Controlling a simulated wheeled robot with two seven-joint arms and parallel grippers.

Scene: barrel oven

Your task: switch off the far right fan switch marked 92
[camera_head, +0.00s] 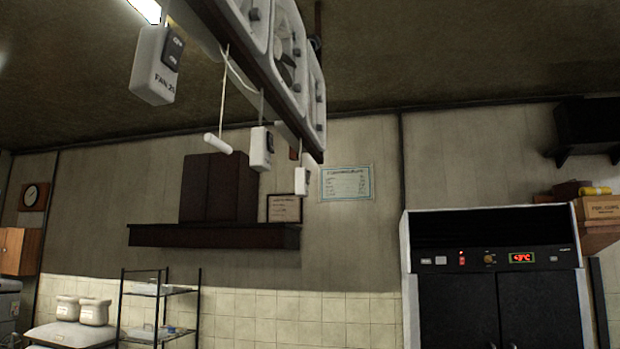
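Several white switch boxes hang below an overhead fan rack. The nearest switch box (155,70), at upper left, has a dark rocker switch and a label reading FAN with a number I cannot read surely. A smaller switch box (260,150) hangs farther back with a dark switch on its side. The farthest right switch box (301,182) is small in view; its label and switch position are too small to read. I cannot make out the mark 92 on any box. Neither of my grippers is in view.
The fan rack (290,55) runs overhead from upper left to the middle. A white pull handle (218,143) hangs on a cord between the boxes. A dark cabinet with a red display (521,258) stands at right. A wire shelf (160,292) stands at lower left.

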